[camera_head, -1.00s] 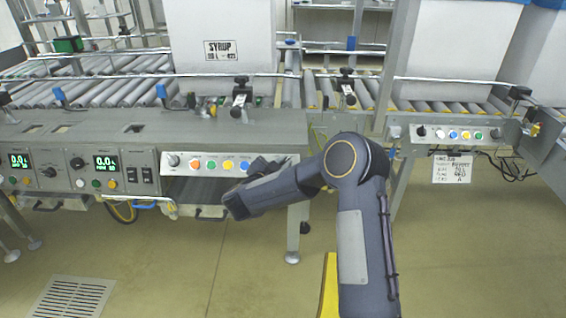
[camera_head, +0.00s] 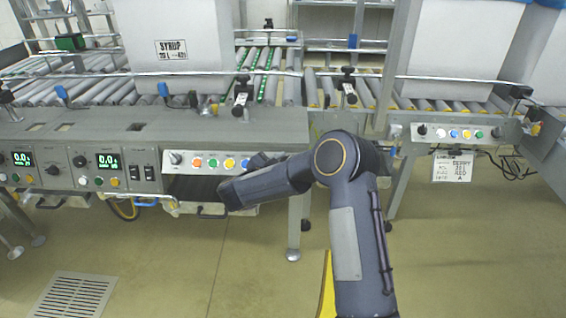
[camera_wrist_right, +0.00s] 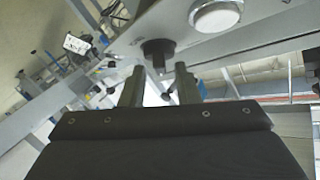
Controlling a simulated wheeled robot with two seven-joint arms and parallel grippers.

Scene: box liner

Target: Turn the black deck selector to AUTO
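The black deck selector (camera_wrist_right: 157,53) shows in the right wrist view as a short dark knob on a grey panel, beside a large white button (camera_wrist_right: 214,15). My right gripper (camera_wrist_right: 158,80) is open, with its two fingers apart and the knob just beyond and between their tips. I cannot tell whether a finger touches it. My left gripper is not in view.
Another panel (camera_head: 455,143) stands at the right. A white SYRUP carton (camera_head: 180,25) is on the rollers behind. A metal rail (camera_head: 240,140) runs above the panel. The floor in front is clear.

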